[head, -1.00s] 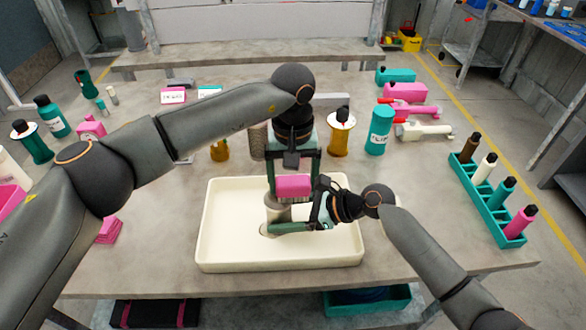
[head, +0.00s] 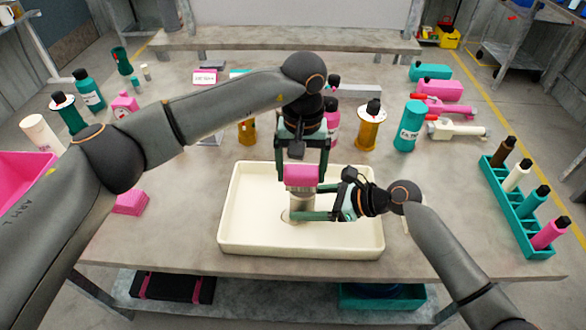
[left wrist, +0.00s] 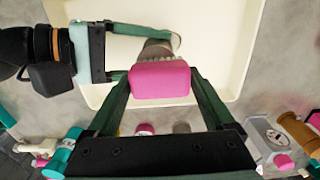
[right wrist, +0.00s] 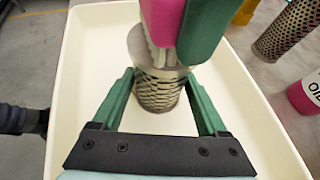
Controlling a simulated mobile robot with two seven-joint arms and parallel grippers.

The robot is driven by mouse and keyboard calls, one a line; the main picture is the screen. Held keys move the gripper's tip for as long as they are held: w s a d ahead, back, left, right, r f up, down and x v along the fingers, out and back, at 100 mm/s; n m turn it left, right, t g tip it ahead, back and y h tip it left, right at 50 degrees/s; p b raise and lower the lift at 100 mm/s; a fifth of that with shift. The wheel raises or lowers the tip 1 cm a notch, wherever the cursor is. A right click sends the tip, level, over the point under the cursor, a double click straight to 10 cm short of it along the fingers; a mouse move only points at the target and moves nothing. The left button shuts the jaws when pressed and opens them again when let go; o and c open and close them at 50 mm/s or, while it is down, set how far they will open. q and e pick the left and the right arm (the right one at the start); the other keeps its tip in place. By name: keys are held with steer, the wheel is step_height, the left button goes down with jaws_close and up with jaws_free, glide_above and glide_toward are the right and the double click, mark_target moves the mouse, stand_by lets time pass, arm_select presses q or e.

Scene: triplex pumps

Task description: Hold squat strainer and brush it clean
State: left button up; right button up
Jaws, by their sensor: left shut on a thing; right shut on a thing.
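The squat strainer (head: 302,202) is a short grey metal mesh cylinder, upright in the cream tray (head: 228,238). My right gripper (head: 312,214) is shut on it from the right; in the right wrist view its fingers flank the strainer's mesh (right wrist: 158,92). My left gripper (head: 301,172) is shut on a pink brush (head: 301,176), bristles down, over the strainer's top. In the left wrist view the brush (left wrist: 160,80) hides part of the strainer (left wrist: 158,47). In the right wrist view the pale bristles overlap the upper rim; I cannot tell whether they touch.
Behind the tray stand an amber cylinder (head: 369,128), a teal bottle (head: 409,127) and a pink bottle (head: 332,122). A taller perforated strainer (right wrist: 288,32) shows in the right wrist view. A teal rack (head: 513,215) of bottles is at right.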

arm_select(q)
steer(key=d, duration=0.3)
steer(key=shift+d, duration=0.2)
steer(key=a, duration=0.6)
steer(key=shift+s+a, duration=0.1)
steer(key=shift+a, duration=0.05)
steer(key=shift+d, duration=3.2)
steer(key=shift+r, duration=4.05)
